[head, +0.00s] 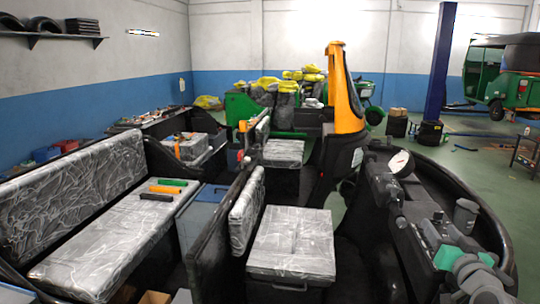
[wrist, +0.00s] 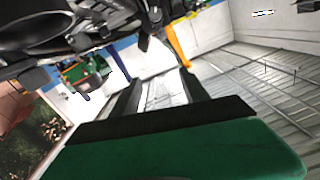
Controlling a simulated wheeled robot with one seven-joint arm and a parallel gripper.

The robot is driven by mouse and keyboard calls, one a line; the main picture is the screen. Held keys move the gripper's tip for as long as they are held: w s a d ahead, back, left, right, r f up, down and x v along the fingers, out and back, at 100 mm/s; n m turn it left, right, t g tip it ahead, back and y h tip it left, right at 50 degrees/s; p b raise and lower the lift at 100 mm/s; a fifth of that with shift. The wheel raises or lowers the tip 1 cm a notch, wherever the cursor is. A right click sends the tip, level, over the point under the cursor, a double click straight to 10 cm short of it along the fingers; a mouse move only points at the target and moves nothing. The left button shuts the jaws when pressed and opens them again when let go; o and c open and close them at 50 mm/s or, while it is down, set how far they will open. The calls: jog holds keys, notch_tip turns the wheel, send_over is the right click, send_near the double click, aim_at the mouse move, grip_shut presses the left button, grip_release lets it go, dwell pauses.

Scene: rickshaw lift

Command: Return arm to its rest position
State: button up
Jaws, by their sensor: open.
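My gripper (wrist: 162,80) shows in the wrist view, with a green body and two black fingers standing apart. Nothing is seen between the fingers; pale wall or ceiling shows behind them. In the head view, grey and green parts at the lower right look like my arm's end, beside the black dashboard with a round white dial (head: 399,162). Exactly where the fingers end there is hard to tell. Much of the arm is out of view.
Plastic-wrapped seats (head: 292,242) and a long bench (head: 105,240) with green, orange and black tools fill the near area. An orange-and-black upright (head: 346,90) stands mid-view. A blue post (head: 440,65) and green rickshaw (head: 505,85) stand on open floor (head: 475,165) behind.

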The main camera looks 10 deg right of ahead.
jog(key=w+a+f+n+g+y+b, duration=0.1)
jog(key=a+f+n+g+y, duration=0.15)
jog(key=a+f, duration=0.4)
jog(key=a+f+n+g+y, duration=0.1)
jog(key=a+f+g, duration=0.2)
jog(key=a, duration=0.7)
jog(key=w+a+f+n+g+y+b, duration=0.15)
jog(key=a+f, duration=0.25)
jog(key=a, duration=0.4)
jog(key=s+a+f+g, duration=0.3)
jog(key=s+a, duration=0.2)
jog(key=s, duration=0.3)
jog(key=s+a+f+g, duration=0.3)
jog(key=s+a+g, duration=0.1)
jog(key=s, duration=0.4)
jog(key=shift+s+a+f+b, duration=0.3)
jog(key=shift+a+f, duration=0.05)
jog(key=shift+a, duration=0.05)
jog(key=shift+c, duration=0.2)
